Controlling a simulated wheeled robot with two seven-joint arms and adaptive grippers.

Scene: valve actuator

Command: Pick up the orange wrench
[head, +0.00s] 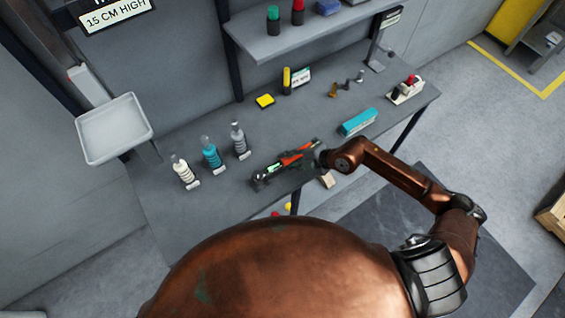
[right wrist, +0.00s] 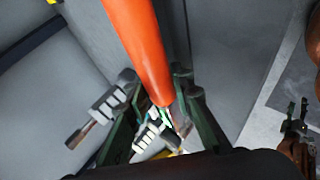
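The orange wrench (head: 297,156) lies at the front edge of the grey workbench in the head view, partly hidden by other parts and by my right gripper. In the right wrist view its orange handle (right wrist: 138,45) runs from the top edge down to between the fingers of my right gripper (right wrist: 157,82). The right finger is very close to the handle. I cannot tell whether both fingers touch it. In the head view my right gripper (head: 311,156) is low over the bench edge at the wrench's right end.
The workbench (head: 222,120) carries several bottles (head: 211,154) left of the wrench. A teal box (head: 358,122) stands behind my right arm. A yellow pad (head: 265,101) lies farther back. A shelf (head: 285,42) overhangs the back. The bench between pad and wrench is clear.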

